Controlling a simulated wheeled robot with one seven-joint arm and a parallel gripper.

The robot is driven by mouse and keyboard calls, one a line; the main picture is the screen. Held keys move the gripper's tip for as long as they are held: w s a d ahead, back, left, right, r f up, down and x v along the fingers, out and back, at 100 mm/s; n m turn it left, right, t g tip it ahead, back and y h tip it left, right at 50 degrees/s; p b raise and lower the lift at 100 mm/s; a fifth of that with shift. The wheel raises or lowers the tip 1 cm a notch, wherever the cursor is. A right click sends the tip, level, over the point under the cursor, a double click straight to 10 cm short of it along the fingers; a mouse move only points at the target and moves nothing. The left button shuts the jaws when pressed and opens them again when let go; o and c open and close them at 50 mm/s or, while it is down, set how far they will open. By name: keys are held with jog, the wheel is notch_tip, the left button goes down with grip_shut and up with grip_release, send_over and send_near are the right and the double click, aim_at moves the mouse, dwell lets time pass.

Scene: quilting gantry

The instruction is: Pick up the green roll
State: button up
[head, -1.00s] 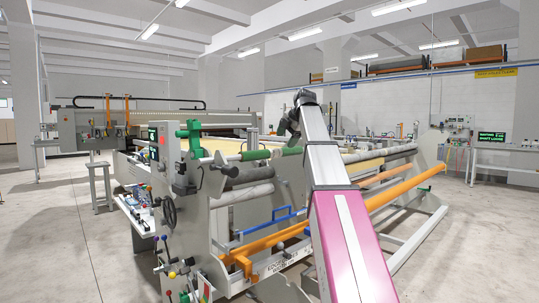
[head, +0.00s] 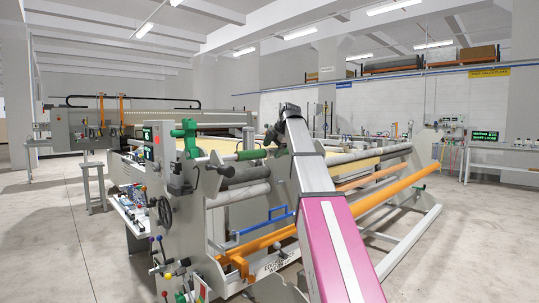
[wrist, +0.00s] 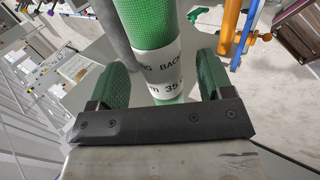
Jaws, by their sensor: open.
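The green roll (wrist: 146,22) is a textured green cylinder with a white printed label band, running down the wrist view between my two fingers. In the head view a green length of the roll (head: 251,154) shows on the near roller machine, just left of and below my gripper (head: 271,135). My gripper also shows in the wrist view (wrist: 163,80), open, with green padded fingers on either side of the labelled part. Gaps show beside the roll, and I cannot tell how deep it lies between the fingers. The roll's lower end is hidden behind the gripper's dark bar.
Grey rollers (head: 240,193) lie below the roll on the machine. A grey side plate with a handwheel (head: 165,212) and a green bracket (head: 188,132) stand to the left. An orange bar (head: 270,240) runs along the front. The floor at left is open.

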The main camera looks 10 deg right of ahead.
jog(key=shift+x, duration=1)
jog(key=c, duration=1.3)
jog(key=shift+r, duration=0.1)
